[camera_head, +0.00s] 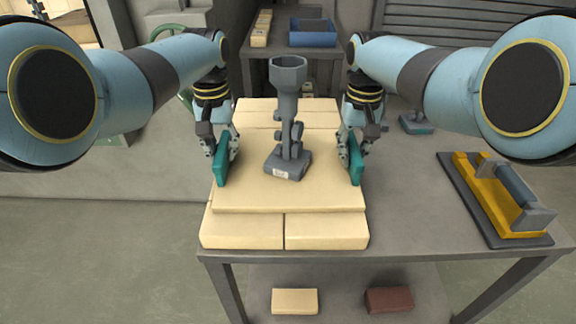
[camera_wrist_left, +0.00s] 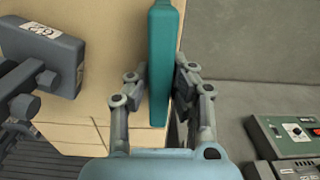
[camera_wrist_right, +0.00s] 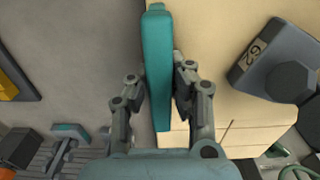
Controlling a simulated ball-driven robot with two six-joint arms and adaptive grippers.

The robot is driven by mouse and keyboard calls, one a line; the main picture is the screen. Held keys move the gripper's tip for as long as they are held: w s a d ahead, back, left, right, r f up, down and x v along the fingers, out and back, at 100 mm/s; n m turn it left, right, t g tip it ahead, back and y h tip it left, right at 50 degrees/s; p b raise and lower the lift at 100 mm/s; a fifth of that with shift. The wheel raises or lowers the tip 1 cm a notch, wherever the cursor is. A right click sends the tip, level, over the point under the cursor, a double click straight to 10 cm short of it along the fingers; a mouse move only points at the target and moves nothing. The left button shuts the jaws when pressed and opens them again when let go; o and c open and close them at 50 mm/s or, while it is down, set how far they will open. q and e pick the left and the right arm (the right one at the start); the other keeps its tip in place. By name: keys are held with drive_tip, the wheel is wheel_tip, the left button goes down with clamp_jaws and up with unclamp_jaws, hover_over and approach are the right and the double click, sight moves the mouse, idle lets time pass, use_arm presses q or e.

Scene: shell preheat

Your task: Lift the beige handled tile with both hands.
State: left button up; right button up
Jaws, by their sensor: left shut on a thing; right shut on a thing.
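The beige handled tile (camera_head: 250,200) lies on top of other beige blocks (camera_head: 240,232) on a grey table. A teal handle stands at its left side (camera_head: 221,158) and another at its right side (camera_head: 355,160). My left gripper (camera_head: 221,152) is shut on the left handle, which runs between its fingers in the left wrist view (camera_wrist_left: 160,70). My right gripper (camera_head: 350,152) is shut on the right handle, also between the fingers in the right wrist view (camera_wrist_right: 157,70). I cannot tell whether the tile touches the blocks below it.
A grey tool with a cup-shaped top (camera_head: 288,120) stands upright mid-tile between my grippers. A yellow and grey fixture (camera_head: 495,195) sits on the table at right. A blue bin (camera_head: 312,35) is behind. Beige (camera_head: 295,301) and brown (camera_head: 389,299) bricks lie on the lower shelf.

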use_arm(q)
drive_tip(key=shift+r, duration=0.1)
clamp_jaws()
use_arm(e)
drive_tip(key=shift+w+r, duration=0.1)
drive_tip(key=shift+r, duration=0.05)
clamp_jaws()
